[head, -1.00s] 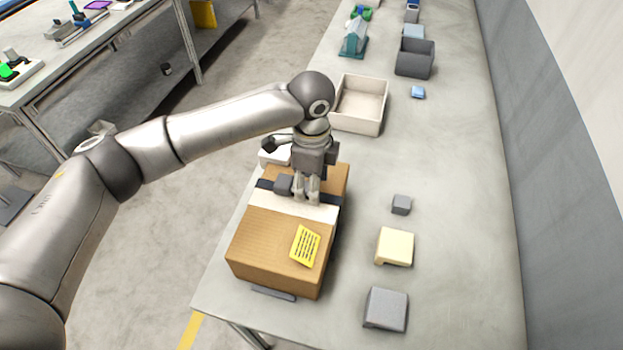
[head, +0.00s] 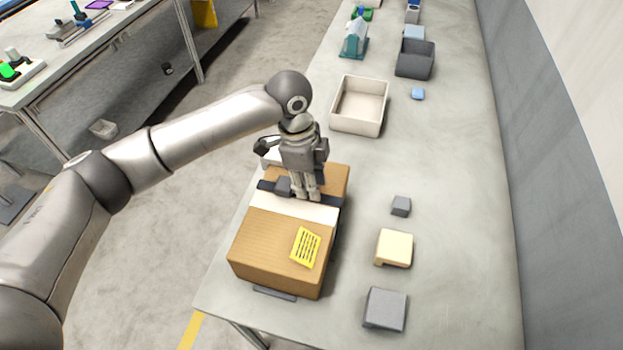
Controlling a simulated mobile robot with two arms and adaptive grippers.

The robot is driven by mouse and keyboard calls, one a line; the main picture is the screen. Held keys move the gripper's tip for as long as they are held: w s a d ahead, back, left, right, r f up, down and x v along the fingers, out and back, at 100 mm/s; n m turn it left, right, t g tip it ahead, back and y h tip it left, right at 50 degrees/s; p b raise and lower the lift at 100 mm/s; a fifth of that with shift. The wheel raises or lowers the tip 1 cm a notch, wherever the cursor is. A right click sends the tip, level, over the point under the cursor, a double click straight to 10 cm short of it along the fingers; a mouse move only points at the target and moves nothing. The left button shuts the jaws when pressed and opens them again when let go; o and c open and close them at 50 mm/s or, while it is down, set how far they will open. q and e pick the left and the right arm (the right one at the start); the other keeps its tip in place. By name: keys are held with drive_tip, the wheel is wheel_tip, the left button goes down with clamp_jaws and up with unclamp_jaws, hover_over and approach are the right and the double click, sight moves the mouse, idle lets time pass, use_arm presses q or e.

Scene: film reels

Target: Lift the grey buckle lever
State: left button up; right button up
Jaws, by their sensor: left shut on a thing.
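A brown cardboard box (head: 275,245) lies on the grey workbench, with a dark strap (head: 328,198) across its top. The grey buckle (head: 283,186) sits on the strap toward the left. My left gripper (head: 306,194) points down at the strap, just right of the buckle block. Its fingers are close together and shut on the grey buckle lever, which they mostly hide. I cannot tell how far the lever is tilted. My right gripper is not in view.
A white label and a yellow note (head: 306,247) are on the box top. Small grey and cream blocks (head: 394,248) lie to the right. An open cream bin (head: 360,105) and a dark grey bin (head: 415,58) stand farther back.

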sight(284, 183)
use_arm(q)
drive_tip(key=shift+a+r+h+p, duration=0.3)
drive_tip(key=shift+h+p, duration=0.05)
drive_tip(key=shift+h, duration=0.35)
drive_tip(key=shift+w+a+g+h, duration=0.15)
drive_tip(key=shift+g+h, duration=0.25)
drive_tip(key=shift+h, duration=0.1)
drive_tip(key=shift+a+h+b, duration=0.3)
drive_tip(key=shift+h+b, duration=0.05)
drive_tip(key=shift+h, duration=0.55)
drive_tip(key=shift+w+a+r+g+h+b, duration=0.1)
drive_tip(key=shift+w+a+g+h+b, duration=0.05)
drive_tip(key=shift+g+h+b, duration=0.3)
drive_tip(key=a+h+b, duration=0.1)
drive_tip(key=h+b, duration=0.1)
drive_tip(key=b, duration=0.3)
drive_tip(key=a+g+h+b, duration=0.1)
drive_tip(key=h+b, duration=0.2)
drive_tip(key=b, duration=0.1)
drive_tip(key=w+a+g+h+b, duration=0.1)
drive_tip(key=h+b, duration=0.2)
drive_tip(key=b, duration=0.2)
drive_tip(key=shift+a+h+b, duration=0.2)
drive_tip(key=shift+h+b, duration=0.05)
drive_tip(key=shift+b, duration=0.1)
drive_tip(key=shift+a+h+b, duration=0.2)
drive_tip(key=shift+h+b, duration=0.4)
drive_tip(key=shift+b, duration=0.4)
drive_tip(key=shift+r, duration=0.1)
drive_tip(key=o, duration=1)
